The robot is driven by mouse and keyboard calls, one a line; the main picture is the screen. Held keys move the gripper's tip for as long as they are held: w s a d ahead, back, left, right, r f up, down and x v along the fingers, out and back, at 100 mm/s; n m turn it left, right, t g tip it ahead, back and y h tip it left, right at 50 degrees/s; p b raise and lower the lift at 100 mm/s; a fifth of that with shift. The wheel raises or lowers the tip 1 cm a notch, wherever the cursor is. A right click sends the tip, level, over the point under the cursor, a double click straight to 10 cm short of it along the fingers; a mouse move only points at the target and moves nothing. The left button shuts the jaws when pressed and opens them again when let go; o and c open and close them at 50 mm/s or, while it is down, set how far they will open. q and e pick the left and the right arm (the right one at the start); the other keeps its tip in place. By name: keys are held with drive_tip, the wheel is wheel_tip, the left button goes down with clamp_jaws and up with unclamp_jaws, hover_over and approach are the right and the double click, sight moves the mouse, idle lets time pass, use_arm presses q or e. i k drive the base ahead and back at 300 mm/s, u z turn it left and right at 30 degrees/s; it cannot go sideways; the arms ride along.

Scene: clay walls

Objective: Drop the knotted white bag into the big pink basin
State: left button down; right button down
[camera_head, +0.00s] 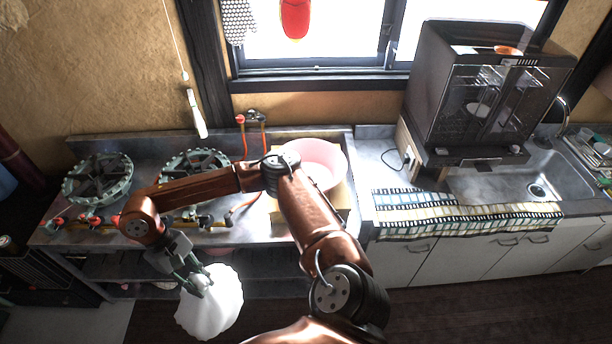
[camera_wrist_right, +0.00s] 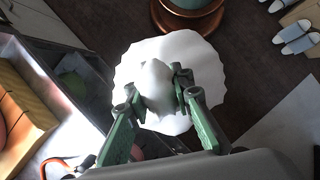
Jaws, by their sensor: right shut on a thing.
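The knotted white bag (camera_head: 212,304) hangs from my right gripper (camera_head: 198,284) in the head view, in front of the stove counter and below its top. In the right wrist view, the green fingers of the right gripper (camera_wrist_right: 158,98) are shut on the bag's knot, and the bag (camera_wrist_right: 197,72) spreads out below. The big pink basin (camera_head: 322,160) stands on the counter under the window, right of the bag and farther back. My right arm hides part of its near left side. My left gripper is not in view.
Two green-grey burners (camera_head: 98,180) sit on the metal counter. A black glass-doored cabinet (camera_head: 490,90) stands by the sink (camera_head: 520,182) at right. A striped cloth (camera_head: 465,213) lies on the counter's front edge. Slippers (camera_wrist_right: 298,37) lie on the dark floor in the wrist view.

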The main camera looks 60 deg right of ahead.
sight(310, 178)
drive_tip(key=z, duration=1.45)
drive_tip(key=i, duration=0.45)
drive_tip(key=u, duration=0.05)
